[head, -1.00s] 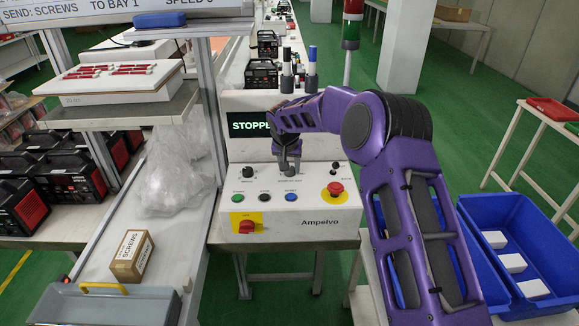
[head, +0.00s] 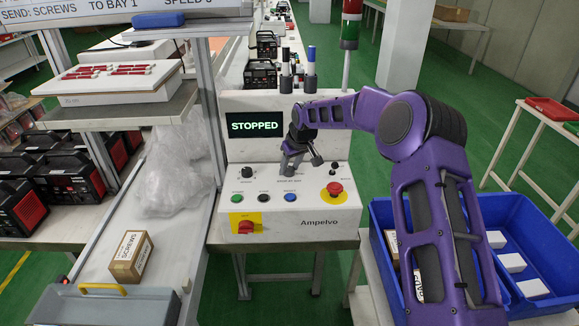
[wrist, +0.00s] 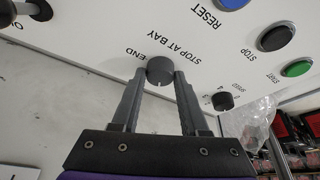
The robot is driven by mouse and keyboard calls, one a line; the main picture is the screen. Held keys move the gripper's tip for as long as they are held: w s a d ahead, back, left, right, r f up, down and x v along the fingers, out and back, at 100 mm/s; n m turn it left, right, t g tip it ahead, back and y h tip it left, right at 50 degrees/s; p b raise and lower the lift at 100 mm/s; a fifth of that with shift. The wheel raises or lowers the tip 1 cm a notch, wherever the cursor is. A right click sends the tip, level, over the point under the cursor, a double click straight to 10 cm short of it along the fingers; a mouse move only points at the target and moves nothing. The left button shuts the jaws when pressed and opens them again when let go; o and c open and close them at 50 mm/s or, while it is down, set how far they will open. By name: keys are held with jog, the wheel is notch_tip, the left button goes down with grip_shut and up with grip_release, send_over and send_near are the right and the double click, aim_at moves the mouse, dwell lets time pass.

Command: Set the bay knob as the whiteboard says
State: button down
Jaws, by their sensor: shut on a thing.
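The control panel (head: 320,218), marked Ampelvo, has a screen (head: 254,126) reading STOPPED. In the wrist view, the dark round bay knob (wrist: 160,71) sits between my fingertips (wrist: 160,76), beside the lettering STOP AT BAY and END. My gripper is shut on it. Its exact setting is hard to read. The whiteboard (head: 110,12) at upper left reads SEND: SCREWS, TO BAY 1 and SPEED; its top edge is cut off and the speed number is unclear.
The panel also has a speed knob (head: 247,172), a green START button (head: 237,199), a black STOP button (head: 264,198), a blue RESET button (head: 290,197) and a red mushroom button (head: 335,188). A red switch (head: 245,227) is on its front. Blue bins (head: 537,251) stand at right.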

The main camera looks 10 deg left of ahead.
jog(key=n+g, duration=0.1)
jog(key=n, duration=0.2)
jog(key=n+g+y, duration=0.1)
jog(key=n, duration=0.2)
jog(key=shift+w+d+n, duration=0.1)
jog(key=shift+w+n, duration=0.05)
jog(key=shift+n, duration=0.15)
jog(key=n+g, duration=0.1)
jog(key=n, duration=0.1)
jog(key=n+g, duration=0.1)
jog(key=n, duration=0.2)
jog(key=shift+w+y, duration=0.1)
jog(key=shift+y, duration=0.2)
jog(key=shift+n+g, duration=0.3)
jog(key=shift+n, duration=0.2)
jog(key=shift+c, duration=2.1)
grip_release()
